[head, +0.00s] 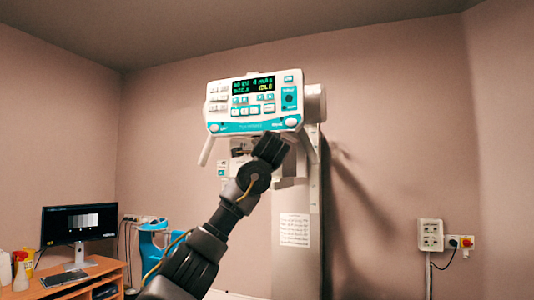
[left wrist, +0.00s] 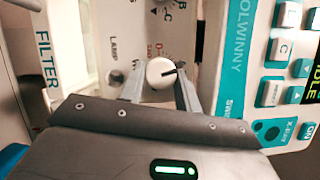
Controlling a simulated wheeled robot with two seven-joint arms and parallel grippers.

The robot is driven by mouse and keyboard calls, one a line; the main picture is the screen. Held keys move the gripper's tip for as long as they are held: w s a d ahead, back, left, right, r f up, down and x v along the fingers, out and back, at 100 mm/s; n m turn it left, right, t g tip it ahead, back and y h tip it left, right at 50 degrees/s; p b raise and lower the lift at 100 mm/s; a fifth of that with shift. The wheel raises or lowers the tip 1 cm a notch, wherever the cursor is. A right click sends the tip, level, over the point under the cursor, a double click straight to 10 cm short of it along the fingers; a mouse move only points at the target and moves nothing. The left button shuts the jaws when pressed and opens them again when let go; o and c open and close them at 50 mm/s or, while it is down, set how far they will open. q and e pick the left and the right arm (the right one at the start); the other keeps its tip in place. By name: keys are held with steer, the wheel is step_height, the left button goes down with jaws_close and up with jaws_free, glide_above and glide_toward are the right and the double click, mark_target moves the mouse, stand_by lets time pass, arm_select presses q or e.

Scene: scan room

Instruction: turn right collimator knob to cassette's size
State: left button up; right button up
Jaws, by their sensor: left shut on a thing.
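A round white collimator knob (left wrist: 161,73) with a black pointer line shows in the left wrist view, on a pale panel with dial letters and red markings. The two fingers of my left gripper (left wrist: 159,80) are shut on it, one on each side. In the head view my left gripper (head: 271,148) reaches up to the collimator just below the control panel (head: 246,127), and it hides the knob. No cassette can be made out. My right gripper is in neither view.
The control panel has a lit display and handles on both sides. A grey column (head: 298,262) stands behind it with a paper notice. A desk (head: 98,275) with a monitor (head: 78,222) is at the left. A wall socket box (head: 430,234) is at the right.

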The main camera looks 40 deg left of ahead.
arm_select(q)
steer(key=o, duration=1)
steer(key=b+v, duration=0.5)
steer(key=v, duration=0.6)
steer(key=shift+w, duration=0.1)
